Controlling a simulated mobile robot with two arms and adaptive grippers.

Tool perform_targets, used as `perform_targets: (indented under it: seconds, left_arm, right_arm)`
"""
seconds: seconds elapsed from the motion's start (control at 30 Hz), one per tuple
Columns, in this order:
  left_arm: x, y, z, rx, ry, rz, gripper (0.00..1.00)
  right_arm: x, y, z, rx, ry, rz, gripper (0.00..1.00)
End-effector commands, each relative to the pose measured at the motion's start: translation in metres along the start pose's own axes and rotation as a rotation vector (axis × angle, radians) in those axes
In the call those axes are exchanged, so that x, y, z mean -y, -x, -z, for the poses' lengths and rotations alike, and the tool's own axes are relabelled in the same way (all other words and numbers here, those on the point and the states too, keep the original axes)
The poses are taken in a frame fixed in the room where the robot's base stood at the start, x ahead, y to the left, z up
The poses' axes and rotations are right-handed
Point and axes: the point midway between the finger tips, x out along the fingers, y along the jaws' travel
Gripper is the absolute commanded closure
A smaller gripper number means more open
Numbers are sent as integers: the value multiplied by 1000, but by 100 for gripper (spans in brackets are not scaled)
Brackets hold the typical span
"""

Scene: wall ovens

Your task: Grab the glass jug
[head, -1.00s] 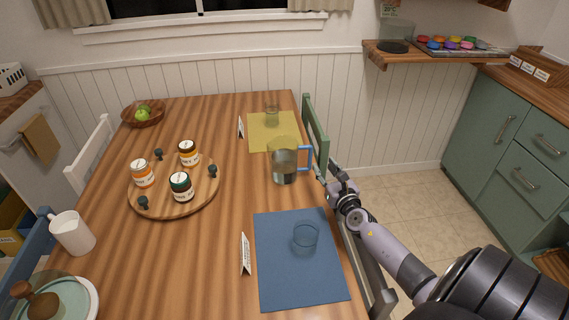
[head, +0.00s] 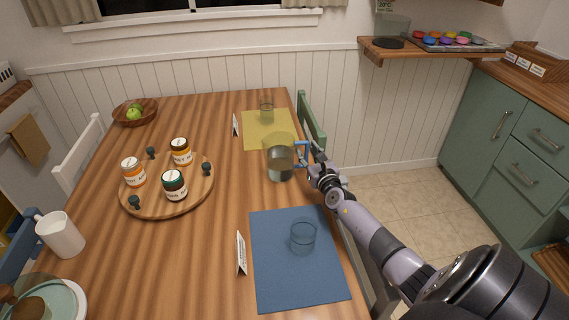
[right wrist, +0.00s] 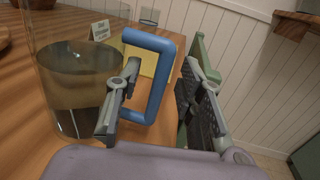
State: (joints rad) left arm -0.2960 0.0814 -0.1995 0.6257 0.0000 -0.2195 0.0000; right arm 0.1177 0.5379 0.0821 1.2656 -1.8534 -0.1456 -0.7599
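The glass jug (head: 280,162) stands upright on the wooden table with dark liquid low inside it. Its blue handle (right wrist: 158,72) faces my right arm. The jug body (right wrist: 75,85) fills the left of the right wrist view. My right gripper (head: 309,157) is at the handle. In the right wrist view its fingers (right wrist: 163,68) are apart. One finger is at the handle's opening and the other is beyond the outer bar, with a gap visible. My left gripper is not in view.
A blue mat (head: 280,282) with a glass (head: 303,237) lies in front of the jug. A yellow mat (head: 258,142) with another glass (head: 266,112) lies behind. A round wooden tray (head: 150,203) holds jars. A green chair (head: 308,118) stands by the table's right edge.

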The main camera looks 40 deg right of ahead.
Motion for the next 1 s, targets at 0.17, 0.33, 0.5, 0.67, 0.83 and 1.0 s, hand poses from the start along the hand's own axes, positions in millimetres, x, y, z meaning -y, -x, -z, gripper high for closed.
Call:
perform_targets:
  seconds: [0.17, 0.33, 0.5, 0.67, 0.83, 1.0]
  left_arm:
    - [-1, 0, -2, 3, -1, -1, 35]
    - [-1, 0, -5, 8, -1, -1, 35]
    - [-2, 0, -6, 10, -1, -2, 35]
    - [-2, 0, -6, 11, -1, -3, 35]
    - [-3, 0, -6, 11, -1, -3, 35]
    - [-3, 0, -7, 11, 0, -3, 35]
  right_arm:
    - [0, -1, 0, -1, 0, 0, 65]
    - [0, -1, 0, -1, -1, 0, 73]
    - [0, -1, 0, -1, -1, 0, 84]
    - [0, -1, 0, 0, -1, 0, 95]
    - [0, 0, 0, 0, -1, 0, 100]
    - [0, 0, 0, -1, -1, 0, 100]
